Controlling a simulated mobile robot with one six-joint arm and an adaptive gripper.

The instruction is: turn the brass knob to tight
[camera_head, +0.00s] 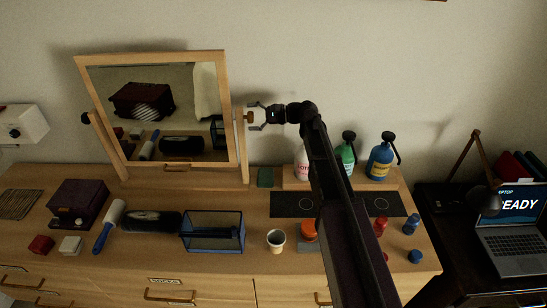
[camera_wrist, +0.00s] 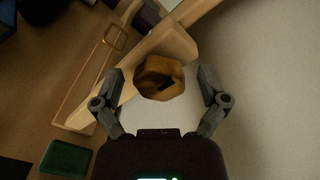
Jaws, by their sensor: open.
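The brass knob (camera_wrist: 159,78) is a faceted, rounded piece with a dark mark on its face, set on the wooden stand post. In the head view the knob (camera_head: 249,117) sits on the right post of the tilting mirror (camera_head: 222,85). My gripper (camera_wrist: 161,85) is open, with one finger on each side of the knob and a visible gap to each. In the head view my gripper (camera_head: 258,117) reaches the knob from the right. Whether the knob lies fully between the fingertips in depth, I cannot tell.
Pump bottles (camera_head: 380,160) stand on a wooden riser right of the mirror, partly behind my arm. A green block (camera_head: 265,177) lies below the gripper. A blue-edged clear box (camera_head: 213,246) and a paper cup (camera_head: 276,240) stand in front. The wall behind the knob is bare.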

